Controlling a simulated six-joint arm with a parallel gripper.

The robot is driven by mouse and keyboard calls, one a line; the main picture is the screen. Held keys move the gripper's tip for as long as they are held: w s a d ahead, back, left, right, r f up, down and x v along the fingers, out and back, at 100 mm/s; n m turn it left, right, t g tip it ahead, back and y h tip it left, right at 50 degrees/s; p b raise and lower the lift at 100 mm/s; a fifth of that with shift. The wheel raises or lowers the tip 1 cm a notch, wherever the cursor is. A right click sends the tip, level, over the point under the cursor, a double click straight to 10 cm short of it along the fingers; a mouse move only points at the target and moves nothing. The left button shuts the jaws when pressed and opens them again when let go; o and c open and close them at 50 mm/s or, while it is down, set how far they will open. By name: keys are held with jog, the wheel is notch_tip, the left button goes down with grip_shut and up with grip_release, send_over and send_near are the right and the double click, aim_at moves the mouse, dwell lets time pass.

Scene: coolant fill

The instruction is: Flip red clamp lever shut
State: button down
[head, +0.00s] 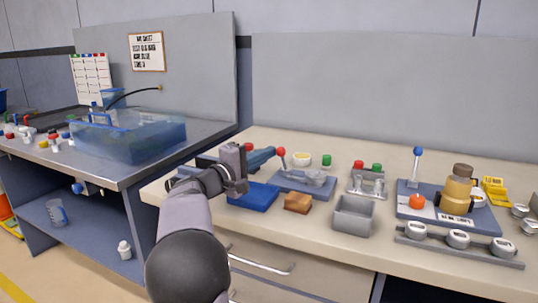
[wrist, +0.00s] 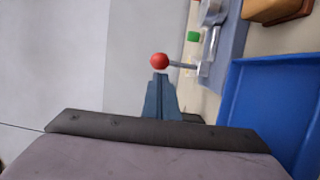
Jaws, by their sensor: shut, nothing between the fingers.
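The red clamp lever stands up from a grey clamp fixture (head: 318,178), with its red ball knob (head: 281,152) on top in the head view. In the wrist view the same red ball (wrist: 160,61) is on a thin rod that runs right to the metal clamp. My gripper (head: 273,152) has its blue-grey fingers shut and empty, pointing right toward the knob. In the wrist view the fingertips (wrist: 160,76) are right by the red ball. I cannot tell whether they touch it.
A blue tray (head: 252,197) and a brown block (head: 297,203) lie in front of the fixture. A grey bin (head: 352,216) and a stand with red and green caps (head: 367,182) are to its right. A blue-knobbed lever (head: 417,152) stands farther right.

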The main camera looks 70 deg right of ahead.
jog(key=shift+v, duration=3.05)
jog(key=shift+a, duration=0.25)
jog(key=a+f+n+t+y, duration=0.15)
jog(key=a+f+y, duration=0.45)
jog(key=a+f, duration=0.9)
jog(key=a+f+n+t+y, duration=0.15)
jog(key=a+f+y, duration=0.65)
jog(key=a, duration=1.1)
jog(key=a+f+t+y, duration=0.2)
jog(key=a+f+y, duration=0.2)
jog(key=a+f, duration=1.2)
notch_tip(320, 180, up, 34)
jog(key=p, duration=3.2)
jog(key=shift+s+a+r, duration=0.25)
jog(key=shift+s, duration=0.1)
